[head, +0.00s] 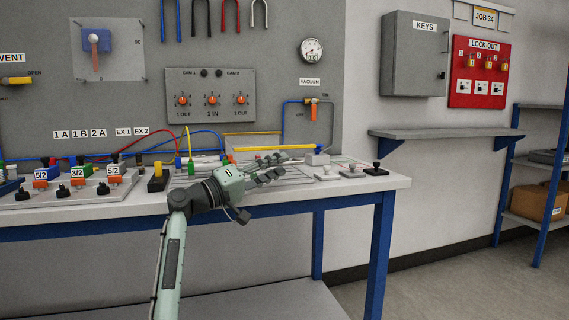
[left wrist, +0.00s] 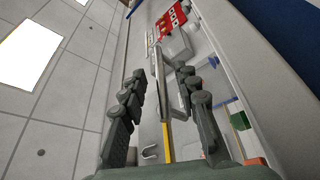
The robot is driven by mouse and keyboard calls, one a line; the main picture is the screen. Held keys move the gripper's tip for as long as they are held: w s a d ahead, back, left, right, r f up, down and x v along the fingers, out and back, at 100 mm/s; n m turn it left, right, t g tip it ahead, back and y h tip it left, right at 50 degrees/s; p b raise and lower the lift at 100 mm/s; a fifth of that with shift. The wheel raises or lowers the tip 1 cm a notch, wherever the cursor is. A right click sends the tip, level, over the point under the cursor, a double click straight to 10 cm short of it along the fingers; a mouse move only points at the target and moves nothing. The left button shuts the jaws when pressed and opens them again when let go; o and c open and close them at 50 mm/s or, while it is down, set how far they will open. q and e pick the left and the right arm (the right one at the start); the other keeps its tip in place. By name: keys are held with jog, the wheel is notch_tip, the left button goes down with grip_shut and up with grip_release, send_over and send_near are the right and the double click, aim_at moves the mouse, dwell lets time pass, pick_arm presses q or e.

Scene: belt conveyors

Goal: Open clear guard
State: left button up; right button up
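A clear guard with a yellow front bar (head: 275,148) sits at the back of the bench, to the right of the middle. Its see-through parts are hard to make out. My left gripper (head: 275,172) is just in front of and below the bar in the head view, pointing right. In the left wrist view the two fingers of my left gripper (left wrist: 160,72) are spread apart. A yellow strip (left wrist: 167,142) and a grey bar show between them; I cannot tell whether the fingers touch them. My right gripper is not in view.
The grey bench (head: 370,183) carries valve blocks at the left and small black-knobbed parts (head: 376,169) at the right. Hoses run behind my gripper. A panel with orange knobs (head: 211,97) is on the wall above. A grey shelf (head: 445,134) is to the right.

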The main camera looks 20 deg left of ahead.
pick_arm(q)
jog(key=shift+x, duration=1.25)
grip_shut()
